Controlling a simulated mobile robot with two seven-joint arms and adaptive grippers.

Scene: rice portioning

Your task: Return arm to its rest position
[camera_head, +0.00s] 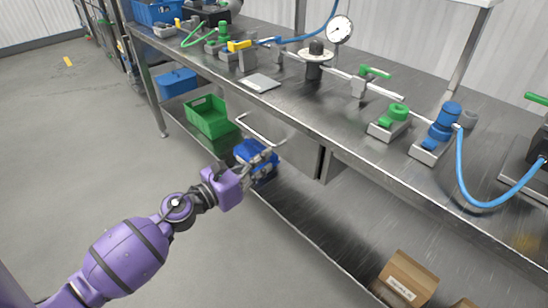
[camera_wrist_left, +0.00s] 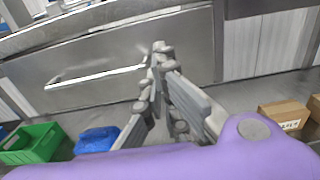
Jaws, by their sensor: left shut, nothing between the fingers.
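My left arm (camera_head: 127,256), with purple covers, reaches in from the lower left in the head view. Its left gripper (camera_head: 268,160) is in front of the bench's drawer and lower shelf, below the worktop. In the left wrist view the gripper's grey fingers (camera_wrist_left: 161,52) come together at the tips, shut and empty. The steel drawer front (camera_wrist_left: 110,62) with its bar handle (camera_wrist_left: 95,76) is beyond the fingers. My right gripper is in neither view.
A green crate (camera_head: 209,117) and a blue item (camera_head: 250,150), partly hidden by my gripper, are on the lower shelf. Cardboard boxes (camera_head: 408,278) sit further right. The worktop (camera_head: 330,106) carries valves, a gauge (camera_head: 340,29) and hoses. Open floor (camera_head: 80,150) lies left of the bench.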

